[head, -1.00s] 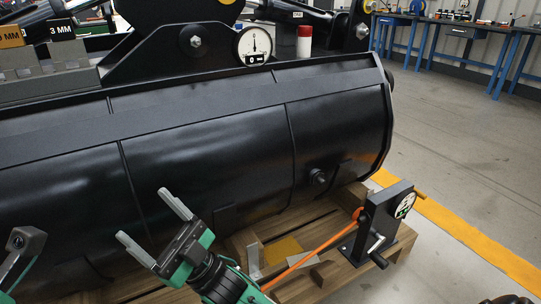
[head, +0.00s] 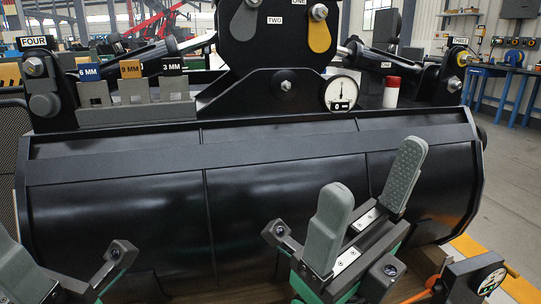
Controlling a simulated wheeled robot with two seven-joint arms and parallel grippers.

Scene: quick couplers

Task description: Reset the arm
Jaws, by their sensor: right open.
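My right gripper (head: 369,192) is in the lower middle of the head view, close to the camera. Its two grey fingers point up and stand apart with nothing between them. It shows in front of the long black bucket (head: 130,205). My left gripper (head: 112,262) shows in part at the lower left. A grey piece of it is cut off at the picture's edge, so its jaw opening cannot be made out.
A round gauge (head: 341,93) and a red-capped white cylinder (head: 391,91) sit above the bucket. A rack (head: 138,112) with 6, 9 and 3 MM tags is at left. An orange-trimmed crank unit (head: 478,280) is at lower right. Workbenches (head: 515,80) stand behind.

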